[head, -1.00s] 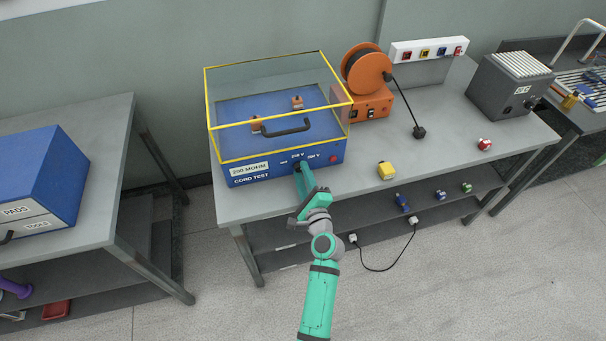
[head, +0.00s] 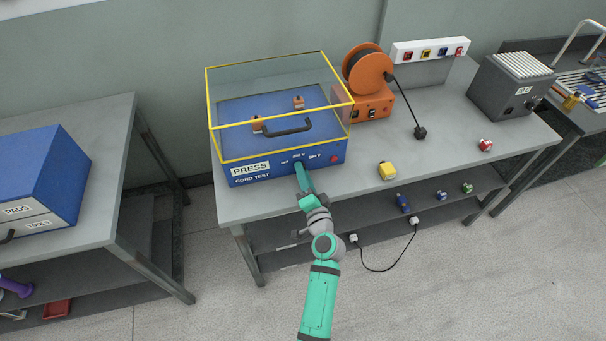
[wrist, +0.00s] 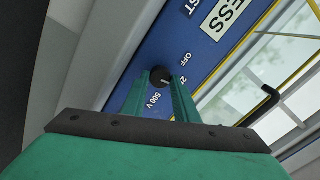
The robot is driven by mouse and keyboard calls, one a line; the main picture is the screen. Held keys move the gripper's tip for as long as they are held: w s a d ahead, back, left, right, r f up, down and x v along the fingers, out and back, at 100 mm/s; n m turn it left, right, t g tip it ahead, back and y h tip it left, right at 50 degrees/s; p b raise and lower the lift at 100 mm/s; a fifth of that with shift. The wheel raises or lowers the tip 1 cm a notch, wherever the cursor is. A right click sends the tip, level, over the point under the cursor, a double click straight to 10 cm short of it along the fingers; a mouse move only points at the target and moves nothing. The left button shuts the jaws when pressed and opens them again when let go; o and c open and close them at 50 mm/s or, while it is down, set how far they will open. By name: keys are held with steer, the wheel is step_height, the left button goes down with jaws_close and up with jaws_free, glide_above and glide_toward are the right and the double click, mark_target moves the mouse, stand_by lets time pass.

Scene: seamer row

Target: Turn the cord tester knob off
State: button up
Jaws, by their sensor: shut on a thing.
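The cord tester (head: 215,180) is a blue box under a clear yellow-edged cover, with a black handle, on the grey bench. Its front label reads PRESS above CORD TEST. The black knob (wrist: 160,76) shows in the wrist view, with OFF, a partly hidden mark starting with 2, and 500 V printed around it. My green gripper (head: 301,172) reaches the front panel in the head view and hides the knob there. In the wrist view my gripper (wrist: 161,88) has its fingers on both sides of the knob, shut on it. The knob's exact pointer direction is unclear.
A red button (head: 334,158) sits right of the knob on the panel. A yellow block (head: 387,171) and a black plug (head: 420,132) lie on the bench to the right. An orange cable reel (head: 369,70) stands behind. The bench front is mostly clear.

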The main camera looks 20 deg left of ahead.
steer(key=n, duration=0.6)
steer(key=shift+a, duration=0.1)
steer(key=shift+w+d+n, duration=0.1)
steer(key=shift+d+n, duration=0.15)
steer(key=shift+n, duration=0.65)
steer(key=shift+a+n, duration=0.1)
steer(key=shift+n, duration=0.8)
steer(key=shift+a, duration=0.1)
steer(key=o, duration=1.1)
steer(key=shift+s, duration=0.2)
steer(key=shift+c, duration=0.2)
steer(key=v, duration=1)
steer(key=shift+s+d, duration=0.25)
steer(key=shift+s, duration=0.1)
